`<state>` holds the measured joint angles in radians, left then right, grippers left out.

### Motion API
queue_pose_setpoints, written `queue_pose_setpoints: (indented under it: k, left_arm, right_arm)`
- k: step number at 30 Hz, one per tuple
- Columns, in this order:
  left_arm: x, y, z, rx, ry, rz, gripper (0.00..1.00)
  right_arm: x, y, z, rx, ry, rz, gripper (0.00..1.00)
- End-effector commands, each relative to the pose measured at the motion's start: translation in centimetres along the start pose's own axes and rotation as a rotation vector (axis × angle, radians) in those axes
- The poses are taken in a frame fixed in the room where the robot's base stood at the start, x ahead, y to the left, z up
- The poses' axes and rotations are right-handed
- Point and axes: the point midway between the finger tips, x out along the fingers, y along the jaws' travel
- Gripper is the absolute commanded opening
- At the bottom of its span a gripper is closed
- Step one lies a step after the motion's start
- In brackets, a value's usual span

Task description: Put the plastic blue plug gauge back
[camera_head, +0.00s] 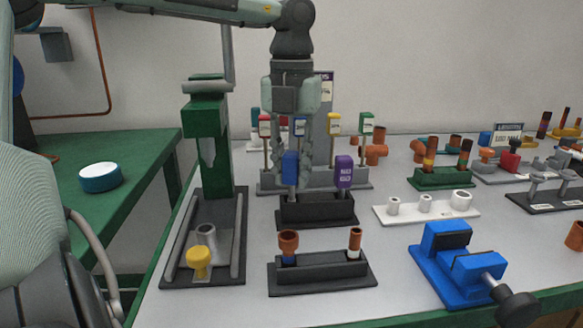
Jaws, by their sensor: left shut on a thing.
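The blue plug gauge (290,167) is upright over the left end of a black stand (316,213) near the middle of the table. Its lower pin reaches down to the stand's top; I cannot tell whether it sits fully in the hole. My left gripper (292,152) points straight down from above and is shut on the blue plug gauge, with its fingers partly hidden against the background. A purple plug gauge (343,174) stands upright at the right end of the same stand. My right gripper is not in view.
A green press (206,135) stands left of the stand, with a yellow knob part (199,262) on its base. A second black stand (322,274) with copper parts is in front. Coloured tags on a grey rack stand behind. A blue vise (452,265) and white block (426,209) are right.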

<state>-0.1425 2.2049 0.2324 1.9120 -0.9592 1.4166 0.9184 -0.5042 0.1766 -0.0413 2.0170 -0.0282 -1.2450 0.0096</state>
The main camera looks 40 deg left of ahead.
Motion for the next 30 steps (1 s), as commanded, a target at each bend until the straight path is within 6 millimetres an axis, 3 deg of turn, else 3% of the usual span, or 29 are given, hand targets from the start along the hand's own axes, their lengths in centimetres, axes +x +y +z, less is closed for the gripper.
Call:
queue_pose_setpoints:
  k: [12, 13, 18, 30]
  left_arm:
    - [1.3, 0.0, 0.0, 0.000, 0.000, 0.000, 0.02]
    - [1.2, 0.0, 0.0, 0.000, 0.000, 0.000, 0.26]
    - [1.2, 0.0, 0.0, 0.000, 0.000, 0.000, 0.47]
    - [0.5, 0.0, 0.0, 0.000, -0.001, 0.001, 0.47]
  right_arm:
    - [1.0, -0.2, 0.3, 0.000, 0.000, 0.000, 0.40]
    - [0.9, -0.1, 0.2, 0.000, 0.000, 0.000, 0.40]
    - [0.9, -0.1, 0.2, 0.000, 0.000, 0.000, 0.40]
    - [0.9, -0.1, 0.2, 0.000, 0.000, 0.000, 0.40]
